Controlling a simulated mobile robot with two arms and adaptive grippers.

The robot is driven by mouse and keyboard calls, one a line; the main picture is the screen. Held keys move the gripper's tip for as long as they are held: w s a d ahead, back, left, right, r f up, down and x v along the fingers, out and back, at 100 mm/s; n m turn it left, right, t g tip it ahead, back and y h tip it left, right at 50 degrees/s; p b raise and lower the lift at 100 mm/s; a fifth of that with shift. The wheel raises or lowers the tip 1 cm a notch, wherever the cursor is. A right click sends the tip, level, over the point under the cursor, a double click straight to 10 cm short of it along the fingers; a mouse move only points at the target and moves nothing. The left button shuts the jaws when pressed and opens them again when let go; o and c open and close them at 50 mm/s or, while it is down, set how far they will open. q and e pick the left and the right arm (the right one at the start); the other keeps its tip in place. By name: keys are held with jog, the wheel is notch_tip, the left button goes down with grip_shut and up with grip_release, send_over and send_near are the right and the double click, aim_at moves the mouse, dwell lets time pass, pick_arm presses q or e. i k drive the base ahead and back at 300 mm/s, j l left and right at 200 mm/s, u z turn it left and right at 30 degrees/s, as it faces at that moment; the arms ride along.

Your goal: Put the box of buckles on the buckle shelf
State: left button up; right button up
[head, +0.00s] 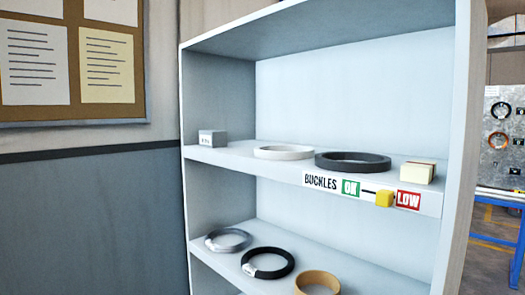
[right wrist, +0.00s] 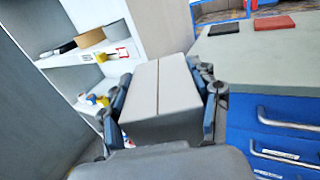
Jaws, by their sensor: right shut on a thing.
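A plain grey box with a seam along its top (right wrist: 160,85) is held between the two fingers of my right gripper (right wrist: 162,92) in the right wrist view. The box is not in the head view. The buckle shelf (head: 235,156) is the middle board of a pale shelf unit in the head view. Its front edge carries a BUCKLES label (head: 320,181) with a green OK, a red LOW and a yellow slider (head: 384,198) close to LOW. My left gripper is in neither view.
On the buckle shelf are a small grey block (head: 212,138), a white ring (head: 283,152), a dark ring (head: 352,161) and a cream block (head: 418,172). The lower board (head: 235,262) holds several rings. A blue drawer cabinet (right wrist: 270,130) stands right of the held box.

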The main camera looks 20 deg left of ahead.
aim_at(235, 150)
jog(key=j, duration=0.5)
jog(key=i+j, duration=0.15)
jog(key=j, duration=0.35)
jog(key=j+u, duration=0.1)
jog(key=j, duration=0.45)
jog(key=i+j, duration=0.15)
jog(key=j, duration=0.35)
jog(key=i+j, duration=0.1)
jog(key=j, duration=0.4)
